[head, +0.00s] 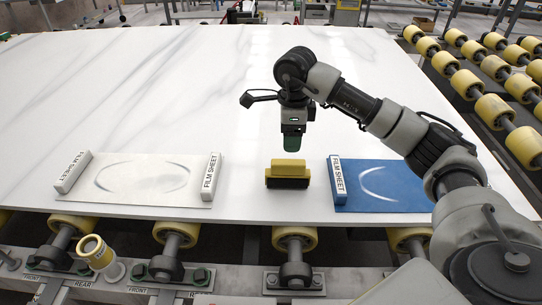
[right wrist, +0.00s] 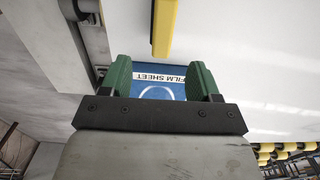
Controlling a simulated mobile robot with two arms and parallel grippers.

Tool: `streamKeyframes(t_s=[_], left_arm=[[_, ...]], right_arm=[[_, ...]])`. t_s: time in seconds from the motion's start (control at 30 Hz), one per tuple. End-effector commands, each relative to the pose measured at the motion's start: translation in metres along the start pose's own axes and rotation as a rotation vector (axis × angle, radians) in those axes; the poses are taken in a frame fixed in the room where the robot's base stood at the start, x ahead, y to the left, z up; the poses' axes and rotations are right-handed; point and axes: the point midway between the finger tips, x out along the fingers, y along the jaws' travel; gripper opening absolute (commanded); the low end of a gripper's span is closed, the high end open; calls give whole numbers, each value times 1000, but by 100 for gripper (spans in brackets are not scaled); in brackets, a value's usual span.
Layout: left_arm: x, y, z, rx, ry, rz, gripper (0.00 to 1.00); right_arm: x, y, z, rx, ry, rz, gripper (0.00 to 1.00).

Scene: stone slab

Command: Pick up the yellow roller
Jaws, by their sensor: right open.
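The yellow roller (head: 288,169), a yellow block with a dark lower part, stands on the white stone slab near its front edge, between two film sheets. It also shows as a yellow bar at the top of the right wrist view (right wrist: 163,27). My right gripper (head: 292,148) points down above and slightly behind the roller, apart from it. In the right wrist view its green fingers (right wrist: 162,80) are spread with nothing held between them. My left gripper is not in view.
A white film sheet (head: 130,178) lies left of the roller and a blue film sheet (head: 385,190) right of it, each with labelled end blocks. The slab (head: 150,90) is otherwise clear. Conveyor rollers (head: 495,108) line the right side and others the front edge.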

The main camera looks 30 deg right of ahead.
Motion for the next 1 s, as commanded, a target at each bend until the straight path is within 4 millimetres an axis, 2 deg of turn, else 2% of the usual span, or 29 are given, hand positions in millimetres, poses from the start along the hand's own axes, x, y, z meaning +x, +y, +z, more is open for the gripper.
streamKeyframes(t_s=[0.1,0.37,0.57,0.83,1.0], left_arm=[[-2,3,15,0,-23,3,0],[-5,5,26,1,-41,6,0],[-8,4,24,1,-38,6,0],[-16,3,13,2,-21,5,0],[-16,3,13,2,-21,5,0]], right_arm=[[8,0,0,0,2,2,62],[47,0,0,1,2,4,62],[61,-1,1,0,1,2,62],[100,-4,3,0,2,3,62],[109,-5,3,0,0,0,62]])
